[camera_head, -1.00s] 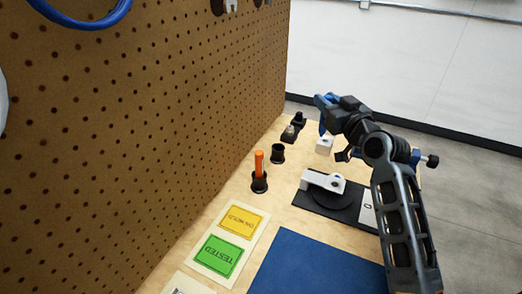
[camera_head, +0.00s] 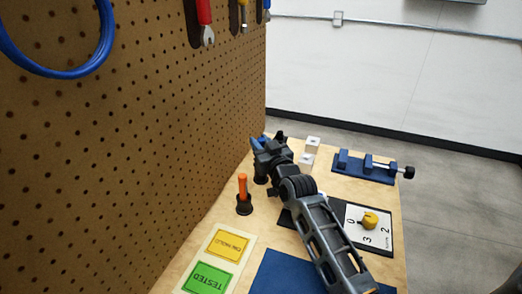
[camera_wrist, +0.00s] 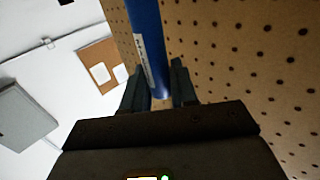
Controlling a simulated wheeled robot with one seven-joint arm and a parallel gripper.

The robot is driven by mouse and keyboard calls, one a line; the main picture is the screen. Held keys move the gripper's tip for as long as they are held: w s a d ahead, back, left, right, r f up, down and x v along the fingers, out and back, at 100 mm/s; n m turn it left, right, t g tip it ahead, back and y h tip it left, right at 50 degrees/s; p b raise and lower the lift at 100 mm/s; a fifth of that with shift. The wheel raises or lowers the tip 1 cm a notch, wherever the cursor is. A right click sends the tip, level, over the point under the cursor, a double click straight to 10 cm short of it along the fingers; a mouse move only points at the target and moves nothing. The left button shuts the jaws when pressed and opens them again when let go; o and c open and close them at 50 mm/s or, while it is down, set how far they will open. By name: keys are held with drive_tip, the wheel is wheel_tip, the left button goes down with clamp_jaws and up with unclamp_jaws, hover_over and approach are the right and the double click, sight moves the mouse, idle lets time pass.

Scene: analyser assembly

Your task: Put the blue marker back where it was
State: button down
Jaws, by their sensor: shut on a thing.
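My gripper (camera_head: 262,152) is over the far left part of the bench, close to the pegboard. It is shut on the blue marker (camera_wrist: 149,45), which runs up between the two fingers in the wrist view. In the head view only a bit of blue (camera_head: 268,141) shows at the gripper. A black holder cup (camera_head: 261,179) is partly hidden beneath the gripper. I cannot tell whether the marker touches the cup. The orange marker (camera_head: 242,188) stands upright in another black cup (camera_head: 243,206) nearer to me.
The pegboard (camera_head: 150,130) rises along the left, with tools hung high. White blocks (camera_head: 308,150) and a blue clamp fixture (camera_head: 362,168) are at the back right. A yellow knob (camera_head: 369,219) sits on a numbered plate. Yellow and green label cards (camera_head: 217,262) lie in front.

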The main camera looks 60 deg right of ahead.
drive_tip(key=shift+f, duration=1.25)
drive_tip(key=shift+f+b, duration=0.15)
drive_tip(key=shift+b, duration=0.2)
drive_tip(key=c, duration=0.9)
unclamp_jaws()
drive_tip(key=shift+r, duration=0.25)
drive_tip(key=v, duration=1.2)
drive_tip(key=shift+f, duration=0.1)
